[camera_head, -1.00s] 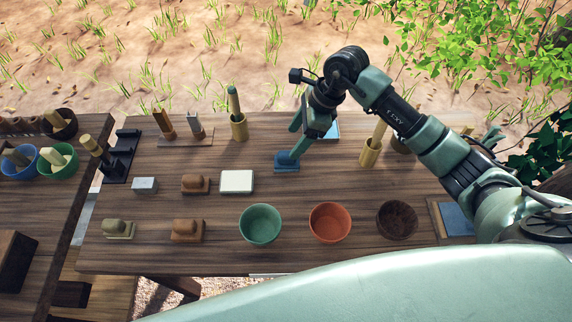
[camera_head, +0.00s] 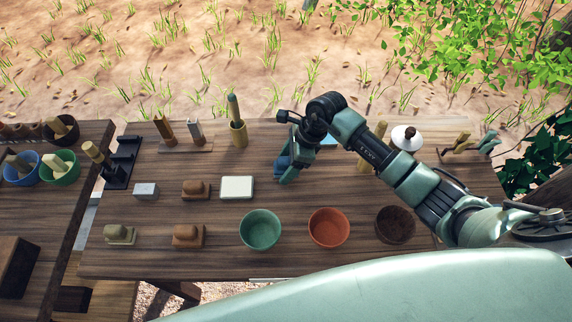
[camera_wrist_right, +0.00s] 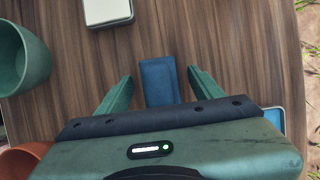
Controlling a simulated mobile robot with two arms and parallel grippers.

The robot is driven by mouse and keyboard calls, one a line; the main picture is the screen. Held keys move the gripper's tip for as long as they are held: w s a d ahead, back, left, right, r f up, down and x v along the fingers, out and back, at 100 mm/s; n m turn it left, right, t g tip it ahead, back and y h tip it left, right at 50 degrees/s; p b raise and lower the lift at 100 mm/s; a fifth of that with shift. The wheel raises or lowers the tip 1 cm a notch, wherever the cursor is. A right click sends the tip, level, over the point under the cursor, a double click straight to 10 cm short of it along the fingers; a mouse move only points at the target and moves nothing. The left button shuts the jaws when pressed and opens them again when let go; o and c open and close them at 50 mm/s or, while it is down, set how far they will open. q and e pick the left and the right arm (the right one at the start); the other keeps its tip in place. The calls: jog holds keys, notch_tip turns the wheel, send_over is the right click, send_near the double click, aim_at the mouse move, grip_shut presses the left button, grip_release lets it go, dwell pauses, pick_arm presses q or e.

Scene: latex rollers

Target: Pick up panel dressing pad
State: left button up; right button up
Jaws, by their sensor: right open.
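A small blue block-like pad, seemingly the panel dressing pad (camera_wrist_right: 158,80), lies on the wooden table. In the right wrist view it sits between the two green fingers of my right gripper (camera_wrist_right: 161,84), with a gap on each side. In the head view the pad (camera_head: 281,162) is mostly hidden behind my right gripper (camera_head: 287,170), which is low over the table. My right gripper is open and holds nothing. My left gripper is not in view.
A white-topped block (camera_head: 237,187) lies left of the gripper. A green bowl (camera_head: 260,229), an orange bowl (camera_head: 328,227) and a dark brown bowl (camera_head: 394,225) stand along the front. A brass cup with a tool (camera_head: 238,133) stands behind. Bare table lies between pad and bowls.

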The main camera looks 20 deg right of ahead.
aim_at(286, 159)
grip_shut()
jog(key=shift+r, duration=0.15)
notch_tip(286, 159, up, 20)
jog(key=b, duration=0.3)
